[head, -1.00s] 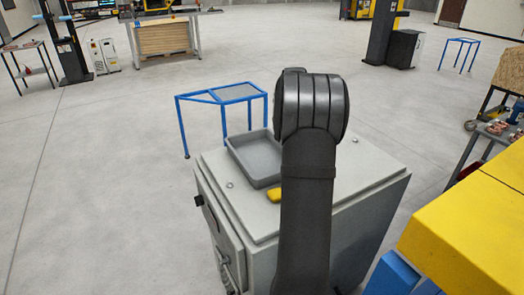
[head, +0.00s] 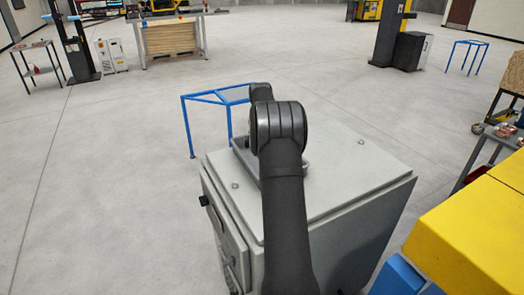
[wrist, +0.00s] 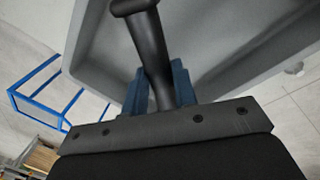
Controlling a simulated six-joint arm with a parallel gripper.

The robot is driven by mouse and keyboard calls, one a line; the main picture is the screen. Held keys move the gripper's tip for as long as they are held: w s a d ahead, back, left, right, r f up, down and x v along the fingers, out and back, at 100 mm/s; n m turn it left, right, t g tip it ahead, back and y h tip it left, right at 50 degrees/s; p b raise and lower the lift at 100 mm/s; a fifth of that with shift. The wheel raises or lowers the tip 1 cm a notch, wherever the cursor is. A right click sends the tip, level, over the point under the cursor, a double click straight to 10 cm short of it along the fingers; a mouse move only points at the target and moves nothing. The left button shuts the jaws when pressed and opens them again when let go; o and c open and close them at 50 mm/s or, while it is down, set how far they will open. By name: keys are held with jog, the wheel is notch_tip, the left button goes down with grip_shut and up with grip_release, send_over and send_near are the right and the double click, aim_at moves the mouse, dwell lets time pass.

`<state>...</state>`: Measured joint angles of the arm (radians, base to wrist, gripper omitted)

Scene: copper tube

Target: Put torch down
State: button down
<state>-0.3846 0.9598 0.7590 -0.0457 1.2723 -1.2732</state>
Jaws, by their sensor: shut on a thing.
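The torch (wrist: 150,50) is a black, thin-necked thing with a wider end, seen at the top middle of the wrist view. My gripper (wrist: 158,88) is shut on it with two dark blue fingers. Behind the torch lies the inside of a grey tray (wrist: 235,50), so torch and gripper are over the tray. I cannot tell whether the torch touches the tray floor. In the head view my arm hides the gripper, the torch and most of the tray (head: 243,158).
The tray stands on a light grey cabinet (head: 365,180). A blue frame stand (head: 187,125) is on the floor behind it. A yellow block (head: 470,235) is close on the right. The cabinet top right of my arm is clear.

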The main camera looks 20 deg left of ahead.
jog(key=shift+a+f, duration=0.1)
jog(key=shift+f, duration=1.95)
jog(key=shift+f, duration=0.2)
jog(key=c, duration=1.2)
grip_release()
jog(key=shift+o, duration=0.2)
jog(key=shift+r, duration=0.15)
notch_tip(320, 180, up, 12)
jog(key=s, duration=0.2)
